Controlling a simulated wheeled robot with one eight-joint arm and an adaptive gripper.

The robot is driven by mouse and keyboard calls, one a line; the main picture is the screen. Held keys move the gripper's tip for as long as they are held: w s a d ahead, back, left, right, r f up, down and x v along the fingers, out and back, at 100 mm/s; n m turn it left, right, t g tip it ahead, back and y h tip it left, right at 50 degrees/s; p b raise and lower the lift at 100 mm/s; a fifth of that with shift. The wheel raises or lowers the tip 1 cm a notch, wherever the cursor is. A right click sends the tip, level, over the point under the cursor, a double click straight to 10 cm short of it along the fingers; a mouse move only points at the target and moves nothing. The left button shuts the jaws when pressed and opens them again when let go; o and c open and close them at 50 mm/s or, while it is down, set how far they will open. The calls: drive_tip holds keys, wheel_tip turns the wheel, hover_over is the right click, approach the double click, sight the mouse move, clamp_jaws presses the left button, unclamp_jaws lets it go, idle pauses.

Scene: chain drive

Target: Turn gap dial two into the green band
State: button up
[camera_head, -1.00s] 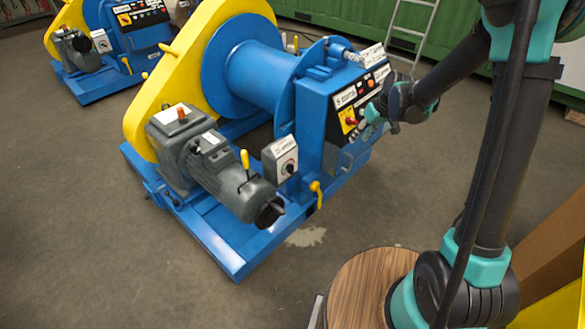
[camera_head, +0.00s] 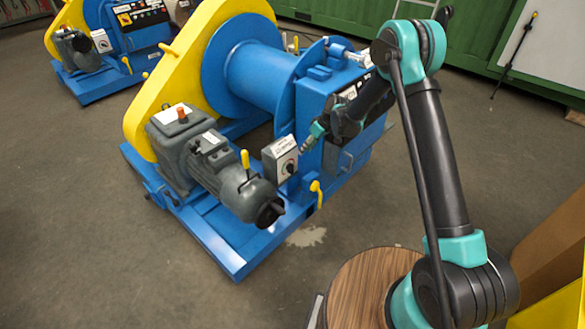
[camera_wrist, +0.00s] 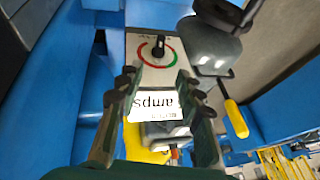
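A grey dial box (camera_head: 281,158) with a white label stands on the blue machine, with a small black knob on its face. In the wrist view the black knob (camera_wrist: 158,48) sits inside a ring with red and green parts; exactly where the pointer stands on the ring is too small to tell. The white label (camera_wrist: 160,107) reads "amps", and I see no label naming gap dial two. My gripper (camera_head: 305,147) is close to the dial box at its right. In the wrist view my gripper (camera_wrist: 156,80) is open and empty, its fingertips just short of the knob.
A grey motor (camera_head: 222,175) with a yellow lever (camera_head: 245,160) is left of the box. A yellow handle (camera_head: 316,188) hangs below right. The blue control cabinet (camera_head: 312,100) is behind my gripper. A similar machine (camera_head: 110,45) stands back left. Floor in front is clear.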

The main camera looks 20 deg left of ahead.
sight(293, 166)
drive_tip(key=x, duration=1.4)
drive_tip(key=shift+f, duration=0.1)
clamp_jaws()
